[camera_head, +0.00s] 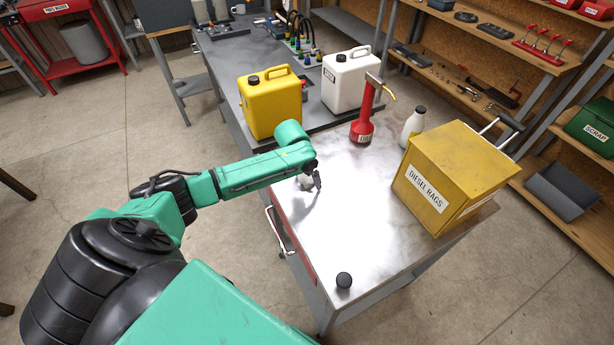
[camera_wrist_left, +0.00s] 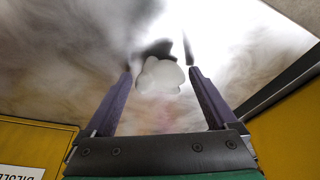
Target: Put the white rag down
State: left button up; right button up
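The white rag (camera_head: 304,183) is a small crumpled lump at the left part of the metal tabletop (camera_head: 335,220), partly hidden behind my left gripper (camera_head: 316,182). In the left wrist view the rag (camera_wrist_left: 160,77) shows between the tips of my left gripper (camera_wrist_left: 160,74). The two fingers stand apart, with a narrow gap visible on each side of the rag. A dark shadow lies close beside it; I cannot tell for certain whether it touches the tabletop. My right gripper is not in view.
A yellow "DIESEL RAGS" box (camera_head: 460,165) stands at the table's right. A red oil can (camera_head: 362,127), a white bottle (camera_head: 411,127), a yellow jerrycan (camera_head: 270,105) and a white jerrycan (camera_head: 345,80) stand behind. A black knob (camera_head: 344,280) sits at the front. The table's middle is clear.

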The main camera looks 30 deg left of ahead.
pick_arm(q)
jog(key=shift+r, duration=0.2)
jog(key=b+v, duration=0.1)
jog(key=v, duration=1.1)
